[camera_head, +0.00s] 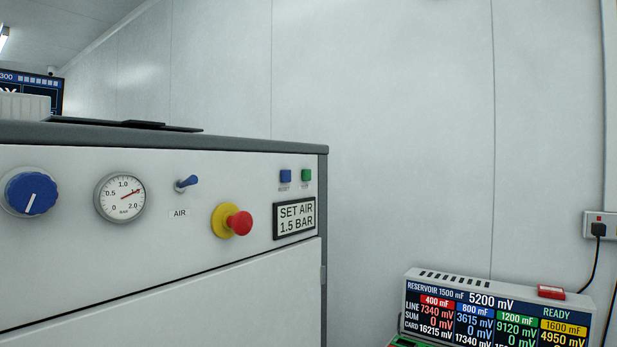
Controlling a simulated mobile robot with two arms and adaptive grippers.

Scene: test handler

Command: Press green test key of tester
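A tester-like unit (412,300) with a display reading "RESERVOIR 1500 mF", "5200 mV" and "READY" stands at the lower right, cut by the frame's bottom edge. A bit of green (404,342) shows at its lower left; most of that part is out of frame. Neither of my grippers is in view.
The panel also carries a blue knob (31,194), a gauge (121,197), an AIR toggle (187,183), a red stop button (239,223) and a "SET AIR 1.5 BAR" sign (294,218). A red block (551,292) is on the unit's top. A plug (598,230) with a cable is at right.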

